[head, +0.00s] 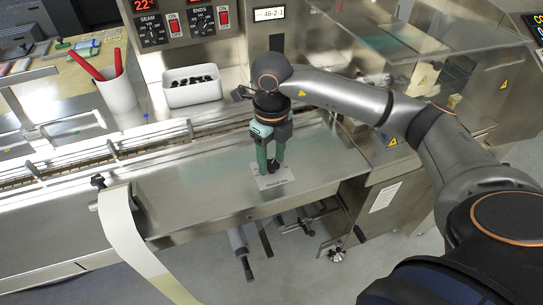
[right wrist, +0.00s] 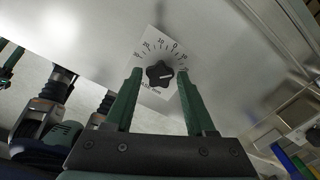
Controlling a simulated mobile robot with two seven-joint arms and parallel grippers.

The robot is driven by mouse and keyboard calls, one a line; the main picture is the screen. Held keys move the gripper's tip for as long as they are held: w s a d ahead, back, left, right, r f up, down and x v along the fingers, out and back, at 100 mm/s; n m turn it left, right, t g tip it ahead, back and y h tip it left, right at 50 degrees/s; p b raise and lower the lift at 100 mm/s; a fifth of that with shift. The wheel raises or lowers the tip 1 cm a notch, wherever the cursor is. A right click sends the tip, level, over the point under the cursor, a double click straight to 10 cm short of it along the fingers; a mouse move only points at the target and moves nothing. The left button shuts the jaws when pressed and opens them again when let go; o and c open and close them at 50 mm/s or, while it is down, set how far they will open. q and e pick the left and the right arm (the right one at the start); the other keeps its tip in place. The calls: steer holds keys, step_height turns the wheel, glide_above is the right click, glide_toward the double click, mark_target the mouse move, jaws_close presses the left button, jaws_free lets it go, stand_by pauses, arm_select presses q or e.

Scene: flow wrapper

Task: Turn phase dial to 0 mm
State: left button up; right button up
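The phase dial is a black star-shaped knob (right wrist: 159,73) on a white scale plate (right wrist: 152,47) with printed numbers, set in the flat steel top. In the right wrist view a light mark on the knob points to the right side of the scale; the exact reading is too small to tell. My right gripper (right wrist: 160,80) has its two green fingers apart, one on each side of the knob, with gaps visible. In the head view my right gripper (head: 268,168) points down over the scale plate (head: 273,179), and its fingers partly hide the knob. My left gripper is not in the head view.
A control panel with SEAM (head: 152,30) and ENDS dials stands behind. A white bin (head: 192,87) of dark parts and a white cup (head: 116,92) with red sticks are at the back left. A film strip (head: 128,240) hangs at the front left. The steel top (head: 200,195) around the dial is clear.

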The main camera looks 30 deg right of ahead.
jaws_close()
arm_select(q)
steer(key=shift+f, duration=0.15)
arm_select(e)
steer(key=shift+n+b, duration=0.4)
steer(key=shift+n, duration=0.2)
steer(key=shift+n+b, duration=0.65)
steer(key=shift+n, duration=0.45)
steer(key=shift+n+b, duration=0.6)
steer(key=shift+n, duration=0.6)
steer(key=shift+n+b, duration=0.45)
steer(key=shift+n, duration=0.55)
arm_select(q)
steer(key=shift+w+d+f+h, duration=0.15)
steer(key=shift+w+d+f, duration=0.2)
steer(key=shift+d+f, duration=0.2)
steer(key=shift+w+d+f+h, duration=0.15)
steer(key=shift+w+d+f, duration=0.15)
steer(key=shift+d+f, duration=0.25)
arm_select(e)
steer(key=shift+n, duration=0.6)
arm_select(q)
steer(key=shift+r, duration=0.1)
arm_select(e)
steer(key=shift+r, duration=0.1)
